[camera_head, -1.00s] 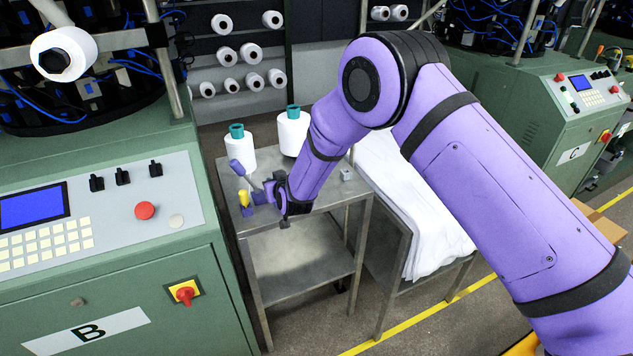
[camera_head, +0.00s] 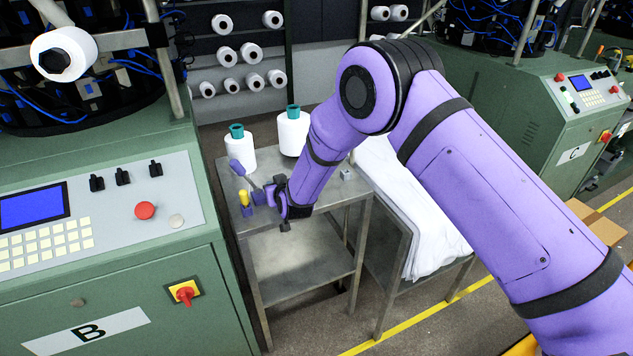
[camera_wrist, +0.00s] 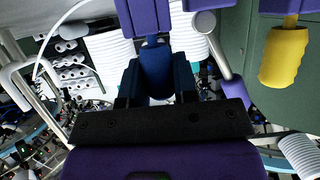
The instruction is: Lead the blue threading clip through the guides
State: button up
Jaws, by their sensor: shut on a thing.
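My gripper (camera_head: 271,194) is low over the left part of the metal table, shut on a dark blue piece that appears to be the blue threading clip (camera_wrist: 157,66). In the wrist view the clip sits between the two dark fingers (camera_wrist: 157,82). A purple-blue block (camera_wrist: 147,17) is directly beyond the clip; whether they touch or are joined I cannot tell. A yellow piece (camera_head: 244,198) on a blue block stands left of the gripper; it also shows at the upper right of the wrist view (camera_wrist: 284,58). I cannot clearly make out the guides.
The metal table (camera_head: 302,255) holds two white yarn cones (camera_head: 240,153) (camera_head: 292,135) behind the gripper. A rod with a blue knob (camera_head: 237,167) leans near it. A small grey block (camera_head: 346,175) lies right. Machine B (camera_head: 110,270) borders the left; white fabric (camera_head: 400,215) lies right.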

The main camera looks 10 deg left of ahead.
jog(key=o, duration=0.9)
jog(key=v, duration=1)
jog(key=shift+s+d, duration=0.2)
jog(key=shift+s, duration=0.15)
